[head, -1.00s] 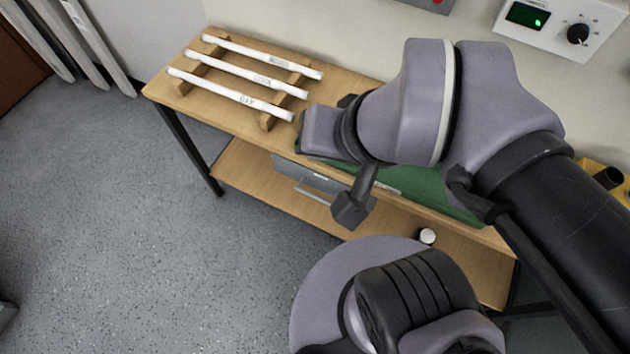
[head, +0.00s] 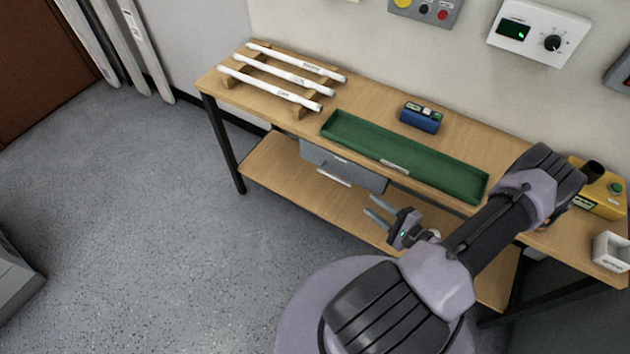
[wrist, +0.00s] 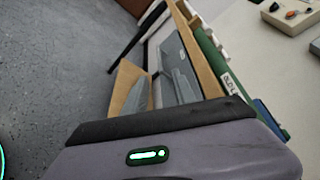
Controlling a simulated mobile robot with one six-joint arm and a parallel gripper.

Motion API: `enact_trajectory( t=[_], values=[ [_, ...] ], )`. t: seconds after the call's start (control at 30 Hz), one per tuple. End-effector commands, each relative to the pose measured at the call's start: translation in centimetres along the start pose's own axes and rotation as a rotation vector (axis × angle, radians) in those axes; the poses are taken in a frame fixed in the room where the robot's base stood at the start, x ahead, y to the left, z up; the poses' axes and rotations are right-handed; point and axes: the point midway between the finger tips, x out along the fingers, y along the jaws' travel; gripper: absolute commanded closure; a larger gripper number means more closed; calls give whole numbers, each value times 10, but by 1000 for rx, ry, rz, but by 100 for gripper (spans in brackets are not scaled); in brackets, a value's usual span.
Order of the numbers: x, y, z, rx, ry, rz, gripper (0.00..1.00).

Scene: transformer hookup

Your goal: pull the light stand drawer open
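The grey drawer (head: 345,168) hangs under the bench top below the green tray, and its front looks flush under the bench edge. Its pale bar handle (head: 333,178) runs along the front. My gripper (head: 369,207) is in front of the drawer, to the lower right of the handle, with its two fingers apart and nothing between them. A gap shows between the fingertips and the handle. In the wrist view the drawer front (wrist: 171,58) shows ahead, beyond the gripper body, partly hidden.
The wooden bench (head: 290,115) carries a rack of white tubes (head: 280,78), a green tray (head: 400,160), a blue device (head: 421,117) and a yellow box (head: 600,190). A lower shelf (head: 270,165) lies beneath the drawer.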

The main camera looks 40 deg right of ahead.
Motion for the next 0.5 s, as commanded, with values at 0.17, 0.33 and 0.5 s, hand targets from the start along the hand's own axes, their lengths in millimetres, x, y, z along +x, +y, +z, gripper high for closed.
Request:
enact_trajectory(
  t=[0.17, 0.33, 0.5],
  values=[
    [20, 7, -5, 4, 17, -13, 67],
    [70, 9, -5, 2, 13, -11, 67],
    [116, 8, -6, 2, 13, -11, 67]
  ],
)
